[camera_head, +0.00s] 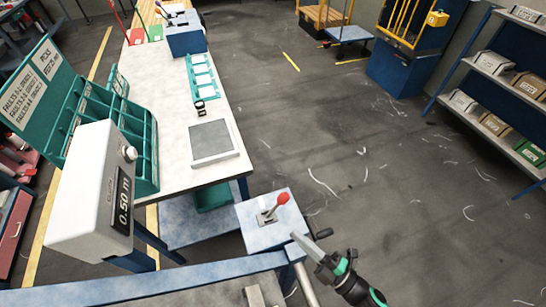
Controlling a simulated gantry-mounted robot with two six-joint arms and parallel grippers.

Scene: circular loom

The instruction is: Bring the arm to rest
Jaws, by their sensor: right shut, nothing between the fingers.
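My right arm comes in from the bottom right, dark with green bands. My right gripper (300,241) is shut and empty. It is just to the lower right of a control box (257,238) that carries a lever with a red knob (283,198). In this view the fingertips are close to the box's right side; I cannot tell whether they touch it. My left gripper is not in view.
A blue rail (190,280) crosses the bottom left. A white display unit (90,200) reading 0.50 m stands at left, by a teal rack (145,155) on a white table (222,110). Open grey floor (390,170) lies to the right; shelves (500,80) stand far right.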

